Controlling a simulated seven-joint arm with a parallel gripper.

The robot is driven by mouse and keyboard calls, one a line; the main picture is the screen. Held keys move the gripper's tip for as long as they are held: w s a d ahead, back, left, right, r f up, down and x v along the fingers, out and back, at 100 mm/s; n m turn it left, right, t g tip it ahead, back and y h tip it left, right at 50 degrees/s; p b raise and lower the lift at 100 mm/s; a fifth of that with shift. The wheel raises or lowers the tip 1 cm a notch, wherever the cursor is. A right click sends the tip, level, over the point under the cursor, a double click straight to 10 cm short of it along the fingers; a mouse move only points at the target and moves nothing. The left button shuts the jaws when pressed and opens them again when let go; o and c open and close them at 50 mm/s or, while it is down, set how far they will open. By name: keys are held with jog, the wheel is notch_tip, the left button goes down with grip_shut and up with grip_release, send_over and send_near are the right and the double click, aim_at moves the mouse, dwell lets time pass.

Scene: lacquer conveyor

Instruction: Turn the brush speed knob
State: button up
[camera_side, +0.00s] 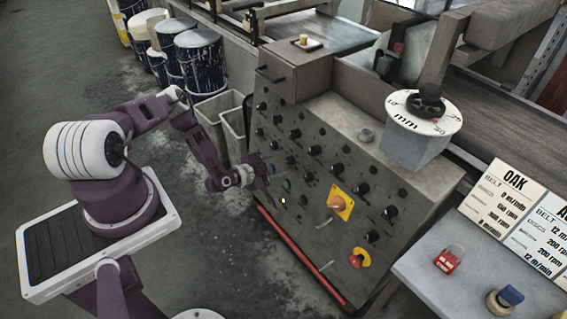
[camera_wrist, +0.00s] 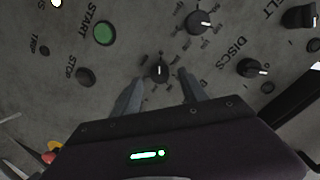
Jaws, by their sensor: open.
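The grey sloping control panel (camera_side: 325,130) carries several black knobs. My gripper (camera_side: 272,172) is at the panel's lower left face in the side view. In the wrist view my gripper (camera_wrist: 162,84) is open, with one finger on each side of a small black knob (camera_wrist: 158,71) with a white pointer mark. The knob sits between and just beyond the fingertips; I cannot tell whether they touch it. No brush label is readable. A larger dial knob (camera_wrist: 199,22) and the knob by the DISCS lettering (camera_wrist: 250,67) are nearby.
A green START button (camera_wrist: 104,33) and a dark STOP button (camera_wrist: 86,77) are left of the fingers in the wrist view. The panel also has a yellow-plated orange knob (camera_side: 338,202) and a red emergency button (camera_side: 359,259). Grey bins (camera_side: 219,108) stand behind my gripper.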

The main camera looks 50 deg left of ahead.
jog(key=shift+x, duration=1)
jog(key=shift+c, duration=0.4)
grip_shut()
jog(key=shift+m, duration=0.3)
